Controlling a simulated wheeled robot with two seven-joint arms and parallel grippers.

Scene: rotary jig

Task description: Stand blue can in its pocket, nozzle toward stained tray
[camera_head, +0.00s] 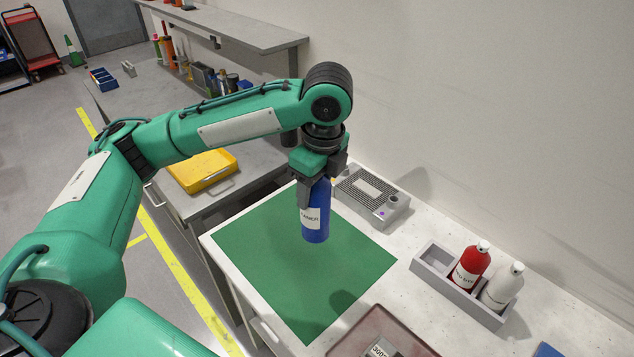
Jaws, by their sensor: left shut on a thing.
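The blue can (316,222) hangs upright in my left gripper (316,182), above the green mat (260,255). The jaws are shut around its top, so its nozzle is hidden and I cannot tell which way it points. A grey rack (466,298) stands to the right on the white bench. Its left pocket (435,259) looks empty; a red can (470,268) and a white can (501,288) stand in the others. A brownish tray (384,317), perhaps the stained tray, is cut off at the bottom edge, with a labelled item in it. My right gripper is not in view.
A grey box with a grille (367,192) stands behind the mat by the wall. A yellow tray (203,171) lies on a lower bench to the left. A blue object (547,350) shows at the bottom right. The bench between mat and rack is clear.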

